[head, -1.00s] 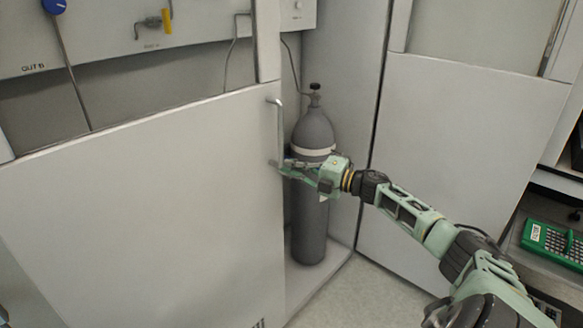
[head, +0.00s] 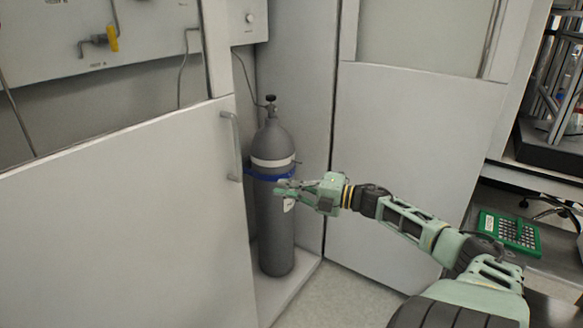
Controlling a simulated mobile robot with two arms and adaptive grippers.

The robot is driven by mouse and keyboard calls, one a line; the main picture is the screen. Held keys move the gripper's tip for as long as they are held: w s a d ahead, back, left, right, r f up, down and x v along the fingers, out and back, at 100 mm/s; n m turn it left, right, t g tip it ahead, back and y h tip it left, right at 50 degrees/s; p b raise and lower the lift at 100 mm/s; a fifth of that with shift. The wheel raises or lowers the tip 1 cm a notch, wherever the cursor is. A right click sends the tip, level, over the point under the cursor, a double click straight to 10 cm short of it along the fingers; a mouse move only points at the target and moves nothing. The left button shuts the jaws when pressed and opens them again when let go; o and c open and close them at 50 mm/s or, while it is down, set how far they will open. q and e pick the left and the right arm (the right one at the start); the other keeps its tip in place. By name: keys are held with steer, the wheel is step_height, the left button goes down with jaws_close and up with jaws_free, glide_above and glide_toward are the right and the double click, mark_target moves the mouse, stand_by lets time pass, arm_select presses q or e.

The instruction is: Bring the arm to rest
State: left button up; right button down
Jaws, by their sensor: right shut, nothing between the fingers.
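My right arm reaches in from the lower right. My right gripper (head: 283,188) is shut and empty. In the picture it overlaps the grey gas cylinder (head: 275,225); I cannot tell whether it touches it. The gripper is apart from the upright handle (head: 232,146) of the large white sliding door (head: 130,215) and to its right. The cylinder stands upright in the enclosure, with a white band and a blue strap around it. My left gripper does not show.
A second white panel (head: 400,170) stands to the right of the cylinder. A green keypad tray (head: 510,231) lies on the bench at the right, below dark equipment (head: 560,130). Some floor (head: 340,295) is clear below the arm.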

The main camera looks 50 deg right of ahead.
steer(key=shift+s+d, duration=0.25)
steer(key=shift+s, duration=0.45)
